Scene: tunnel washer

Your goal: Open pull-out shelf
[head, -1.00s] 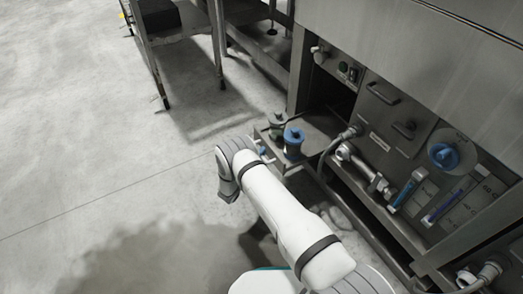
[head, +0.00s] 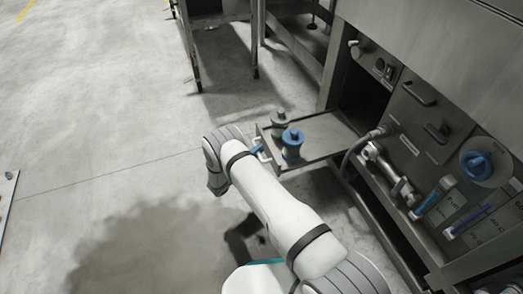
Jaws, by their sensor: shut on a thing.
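The pull-out shelf (head: 325,137) is a flat grey metal tray. It sticks well out of a dark opening in the washer's side. Two filter-like parts stand on it: one with a blue top (head: 292,143) and a grey one (head: 279,124) behind it. A pale handle (head: 265,156) is on the shelf's outer end. My gripper (head: 258,149) is at this handle and shut on it; my white arm hides most of the gripper, and only a small blue part shows.
The washer (head: 420,60) has a panel with handles, a hose (head: 360,146), pipes and blue-marked gauges right of the shelf. A metal frame table (head: 225,18) stands behind. The floor (head: 90,120) to the left is mostly clear, with a panel edge (head: 7,200) at far left.

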